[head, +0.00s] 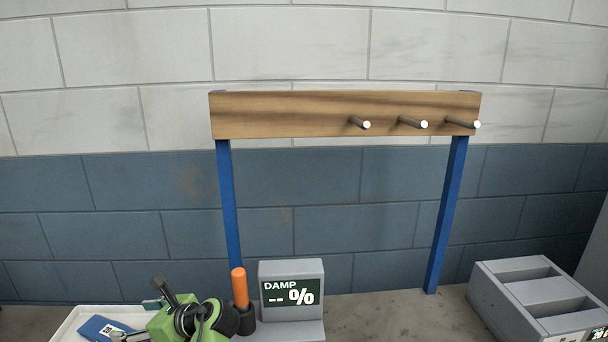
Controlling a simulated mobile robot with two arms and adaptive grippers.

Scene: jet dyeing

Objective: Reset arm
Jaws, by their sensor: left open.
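My left gripper (142,309), with green and black parts, is low in the head view, left of the middle. It is open and I see nothing between its fingers. My right gripper is not in view.
An orange-handled tool (239,288) stands in a dark holder beside a grey DAMP meter (291,265) reading "-- %". Behind is a wooden peg rail (290,114) on blue posts, its pegs empty. A grey slotted box (500,290) stands right. The counter between is clear.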

